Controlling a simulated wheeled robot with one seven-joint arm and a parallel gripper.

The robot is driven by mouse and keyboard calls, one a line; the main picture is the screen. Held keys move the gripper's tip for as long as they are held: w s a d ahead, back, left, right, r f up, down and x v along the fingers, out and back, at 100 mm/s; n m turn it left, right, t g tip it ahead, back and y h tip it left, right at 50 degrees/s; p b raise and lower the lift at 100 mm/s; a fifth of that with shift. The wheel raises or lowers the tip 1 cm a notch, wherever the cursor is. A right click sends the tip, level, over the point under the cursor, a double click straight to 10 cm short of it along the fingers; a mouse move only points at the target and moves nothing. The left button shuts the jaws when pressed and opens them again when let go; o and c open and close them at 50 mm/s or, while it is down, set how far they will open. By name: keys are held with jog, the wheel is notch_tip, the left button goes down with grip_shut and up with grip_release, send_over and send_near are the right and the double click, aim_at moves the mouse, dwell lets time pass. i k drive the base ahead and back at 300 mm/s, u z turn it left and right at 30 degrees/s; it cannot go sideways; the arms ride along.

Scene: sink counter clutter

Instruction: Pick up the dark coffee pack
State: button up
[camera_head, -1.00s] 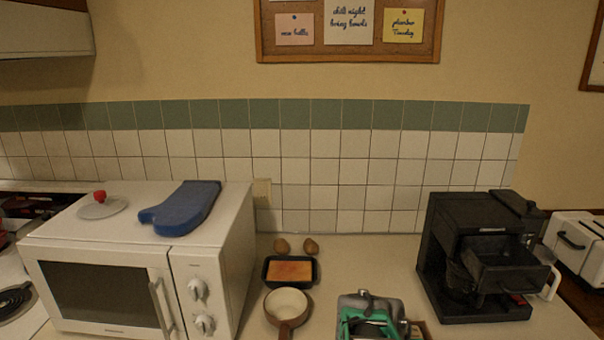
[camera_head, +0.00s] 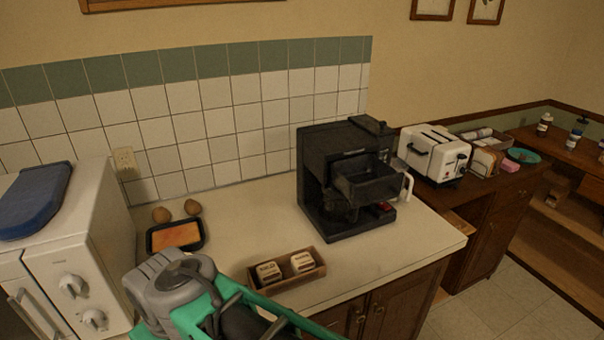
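Two small packs with pale lettered labels sit side by side in a wooden tray (camera_head: 290,286) on the counter: a left pack (camera_head: 268,272) and a right pack (camera_head: 302,262). The left label looks like "BOLD"; the right one is too small to read surely. I cannot tell which of them is the dark coffee pack. Grey and green links of my arm (camera_head: 172,283) fill the bottom of the view, left of and in front of the tray. My gripper's fingertips do not show. Both packs rest in the tray with nothing touching them from above.
A black coffee machine (camera_head: 325,160) stands behind the tray, with a white toaster (camera_head: 432,154) farther right. The counter between pan and coffee machine is clear.

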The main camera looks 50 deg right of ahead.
aim_at(301, 262)
jog(key=z, duration=3.2)
jog(key=k, duration=1.25)
jog(key=u, duration=1.55)
jog(key=i, duration=0.5)
jog(key=u, duration=0.05)
